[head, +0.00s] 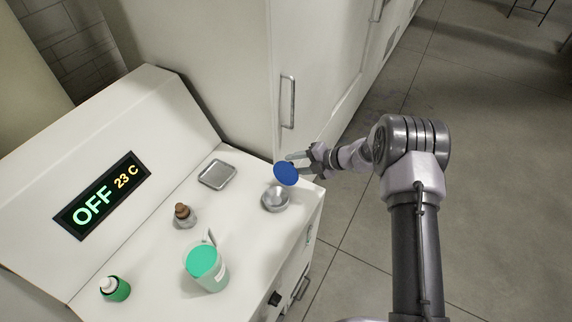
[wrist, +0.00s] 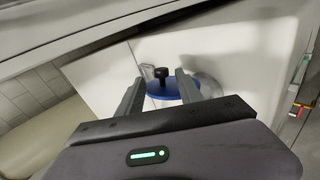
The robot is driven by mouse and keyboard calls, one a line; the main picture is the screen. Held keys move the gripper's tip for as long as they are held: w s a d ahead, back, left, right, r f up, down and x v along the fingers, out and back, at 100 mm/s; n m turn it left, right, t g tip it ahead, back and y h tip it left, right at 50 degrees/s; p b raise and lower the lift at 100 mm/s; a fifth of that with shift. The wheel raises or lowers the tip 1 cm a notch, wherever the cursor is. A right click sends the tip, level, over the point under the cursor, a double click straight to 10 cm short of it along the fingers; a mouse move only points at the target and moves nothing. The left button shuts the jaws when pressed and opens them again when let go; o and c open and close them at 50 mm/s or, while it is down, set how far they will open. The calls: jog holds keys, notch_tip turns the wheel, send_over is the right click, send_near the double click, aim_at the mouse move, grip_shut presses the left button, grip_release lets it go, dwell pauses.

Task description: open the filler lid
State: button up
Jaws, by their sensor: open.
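The blue round filler lid (head: 286,173) is tilted up beside and above the round metal filler opening (head: 275,199) near the right edge of the white machine top. In the wrist view the lid (wrist: 171,91) shows its dark knob (wrist: 161,73) facing me. My gripper (head: 295,163) is open, behind the lid as the head view sees it. In the wrist view my gripper (wrist: 160,79) has a finger on each side of the knob, with gaps. Part of the lid is hidden by my fingers there, and I cannot tell if they touch it.
A display (head: 103,195) reads OFF 23 C. A tall white cabinet (head: 230,70) rises behind. The floor on the right is clear.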

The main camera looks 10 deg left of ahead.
jog(key=v, duration=1.1)
jog(key=shift+p, duration=0.3)
